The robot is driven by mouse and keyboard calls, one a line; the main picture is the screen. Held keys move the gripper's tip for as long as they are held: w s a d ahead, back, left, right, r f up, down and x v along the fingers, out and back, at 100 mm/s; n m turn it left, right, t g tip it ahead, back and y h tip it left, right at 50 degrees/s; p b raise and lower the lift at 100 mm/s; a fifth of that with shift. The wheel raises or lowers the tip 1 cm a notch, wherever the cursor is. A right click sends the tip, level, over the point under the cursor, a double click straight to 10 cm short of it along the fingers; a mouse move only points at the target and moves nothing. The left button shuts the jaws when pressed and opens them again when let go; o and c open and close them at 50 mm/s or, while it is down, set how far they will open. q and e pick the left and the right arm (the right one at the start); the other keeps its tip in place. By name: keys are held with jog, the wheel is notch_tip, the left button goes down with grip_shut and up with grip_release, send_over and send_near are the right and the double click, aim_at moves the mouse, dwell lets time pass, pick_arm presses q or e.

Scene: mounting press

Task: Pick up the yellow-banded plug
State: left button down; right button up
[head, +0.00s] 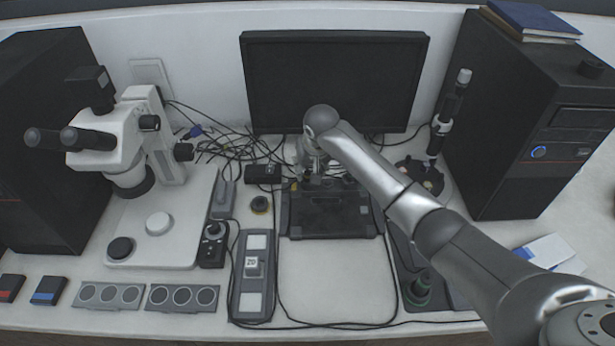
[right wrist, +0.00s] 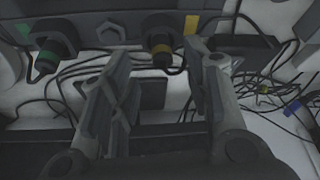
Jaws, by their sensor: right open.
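The yellow-banded plug (right wrist: 159,47) shows in the right wrist view as a dark cylinder with a yellow ring, seated at a grey panel beside a yellow mark (right wrist: 191,24). My right gripper (right wrist: 160,62) is open, with one finger at each side below the plug. The plug appears in line with the gap, and nothing is held. In the head view my right gripper (head: 314,172) is over the back of the dark press unit (head: 330,214), and the arm hides part of that area. My left gripper is not in view.
A green-banded plug (right wrist: 47,57) sits left of the yellow one, with a hex nut (right wrist: 113,32) between. Loose cables (head: 225,145) lie behind. A monitor (head: 335,80) stands at the back, a microscope (head: 130,140) at left.

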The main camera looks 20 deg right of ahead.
aim_at(308, 173)
jog(key=x, duration=0.3)
jog(key=shift+a, duration=0.15)
jog(key=shift+w+f, duration=0.15)
jog(key=shift+f, duration=0.1)
jog(key=shift+r, duration=0.1)
jog(key=c, duration=0.5)
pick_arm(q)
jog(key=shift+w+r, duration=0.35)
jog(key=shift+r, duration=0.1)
pick_arm(e)
jog(key=c, duration=0.5)
